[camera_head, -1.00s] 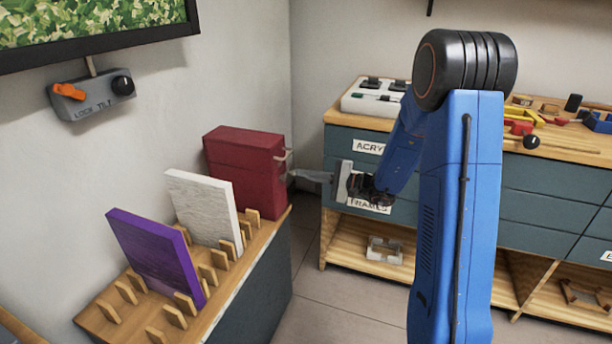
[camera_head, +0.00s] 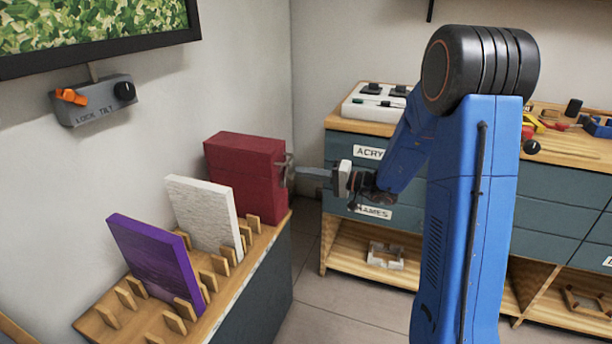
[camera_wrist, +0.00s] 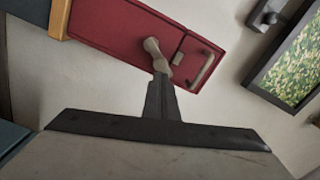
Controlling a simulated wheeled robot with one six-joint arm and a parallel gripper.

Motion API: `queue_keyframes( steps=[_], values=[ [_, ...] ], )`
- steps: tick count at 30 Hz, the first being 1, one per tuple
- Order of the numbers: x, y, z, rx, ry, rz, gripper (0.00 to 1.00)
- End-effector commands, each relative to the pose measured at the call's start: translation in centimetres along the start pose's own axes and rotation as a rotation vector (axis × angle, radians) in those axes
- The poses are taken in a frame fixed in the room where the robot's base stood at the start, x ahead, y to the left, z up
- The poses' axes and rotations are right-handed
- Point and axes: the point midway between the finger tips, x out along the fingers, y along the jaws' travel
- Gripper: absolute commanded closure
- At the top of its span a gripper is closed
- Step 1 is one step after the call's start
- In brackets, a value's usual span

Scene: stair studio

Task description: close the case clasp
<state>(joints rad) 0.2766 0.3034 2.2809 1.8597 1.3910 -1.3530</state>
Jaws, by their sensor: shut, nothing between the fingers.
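The red case (camera_head: 240,170) stands upright at the back of the wooden-topped rack. Its clasp hardware (camera_head: 288,163) is on the side facing my gripper. In the wrist view the case (camera_wrist: 108,28) shows a pale, rounded lever (camera_wrist: 153,50) and a thin loop-shaped handle (camera_wrist: 204,70) beside it. My gripper (camera_head: 300,172) is shut and empty, its fingers pointing at the case's side. In the wrist view the fingertips (camera_wrist: 160,76) are right at the lever's lower end; I cannot tell whether they touch it. The fingertips partly hide the clasp in the head view.
A white panel (camera_head: 203,215) and a purple panel (camera_head: 152,262) stand between wooden pegs in front of the case. A grey control box (camera_head: 95,100) hangs on the left wall. A drawer cabinet (camera_head: 350,180) stands behind my arm. Open floor lies between rack and cabinet.

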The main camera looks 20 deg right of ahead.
Motion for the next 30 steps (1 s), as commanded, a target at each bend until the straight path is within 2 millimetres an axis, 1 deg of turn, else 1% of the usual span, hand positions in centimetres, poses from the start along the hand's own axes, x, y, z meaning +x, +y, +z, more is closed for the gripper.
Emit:
queue_keyframes(
  steps=[6,12,20,23,25,30],
  values=[
    [0.0,-0.9,0.6,-0.195,-0.001,0.003,1.0],
    [0.0,-1.5,1.1,-0.345,-0.001,0.005,1.0],
    [0.0,-1.4,0.9,-0.342,0.0,0.005,1.0],
    [-0.1,-1.5,0.3,-0.342,-0.001,0.005,1.0],
    [-0.2,-1.7,-0.4,-0.342,-0.001,0.005,1.0],
    [-0.5,-2.2,-3.1,-0.345,-0.004,0.003,1.0]
  ],
)
